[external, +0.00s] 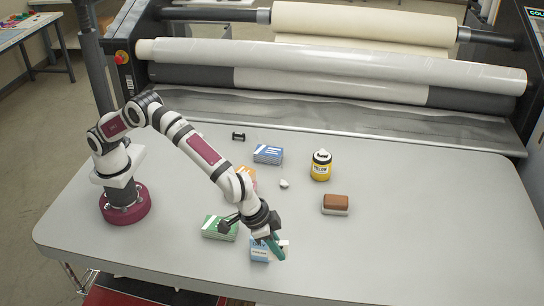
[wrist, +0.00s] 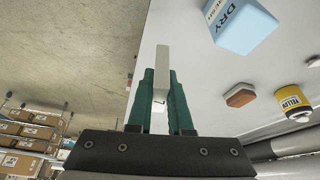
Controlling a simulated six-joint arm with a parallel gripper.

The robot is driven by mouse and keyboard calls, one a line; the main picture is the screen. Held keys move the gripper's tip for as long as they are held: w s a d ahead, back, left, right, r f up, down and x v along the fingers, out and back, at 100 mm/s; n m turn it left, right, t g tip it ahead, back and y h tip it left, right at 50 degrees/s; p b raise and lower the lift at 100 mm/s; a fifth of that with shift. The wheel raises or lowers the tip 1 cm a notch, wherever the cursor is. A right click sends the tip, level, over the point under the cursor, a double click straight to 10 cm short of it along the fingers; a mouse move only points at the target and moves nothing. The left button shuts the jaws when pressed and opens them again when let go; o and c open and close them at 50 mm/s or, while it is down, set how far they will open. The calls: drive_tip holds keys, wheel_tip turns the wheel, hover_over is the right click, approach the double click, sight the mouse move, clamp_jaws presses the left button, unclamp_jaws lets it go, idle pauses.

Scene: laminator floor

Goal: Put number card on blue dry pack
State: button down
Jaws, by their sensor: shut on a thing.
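My gripper (external: 277,250), with green fingers, is near the front edge of the table. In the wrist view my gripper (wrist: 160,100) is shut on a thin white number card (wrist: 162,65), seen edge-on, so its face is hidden. A bit of the white card (external: 285,244) shows beside the fingers in the external view. The blue dry pack (external: 259,252) stands on the table just left of the fingers and is partly covered by them. The blue dry pack (wrist: 243,28), lettered DRY, shows at the upper right of the wrist view, apart from the card.
A green-and-white stack (external: 219,228) lies left of the dry pack. Behind are an orange pack (external: 247,174), a blue-and-white stack (external: 268,154), a small white piece (external: 284,184), a yellow bottle (external: 320,168) and a brown-topped block (external: 335,203). The table's right side is clear.

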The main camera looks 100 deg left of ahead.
drive_tip(key=s+r+m+h, duration=0.1)
drive_tip(key=s+r+m, duration=0.1)
drive_tip(key=s+r, duration=0.95)
drive_tip(key=w+a+f, duration=0.1)
drive_tip(key=a+f, duration=0.1)
drive_tip(key=a, duration=0.1)
drive_tip(key=w+a+f, duration=0.2)
drive_tip(key=f, duration=0.1)
drive_tip(key=w+a+f, duration=0.2)
drive_tip(key=a+f, duration=0.1)
drive_tip(key=shift+w+a+f, duration=0.1)
drive_tip(key=shift+a+f, duration=0.15)
drive_tip(key=shift+a, duration=0.05)
drive_tip(key=shift+w+a+f, duration=0.15)
drive_tip(key=shift+f, duration=2)
drive_tip(key=shift+f, duration=0.15)
drive_tip(key=c, duration=0.8)
unclamp_jaws()
drive_tip(key=shift+c, duration=0.2)
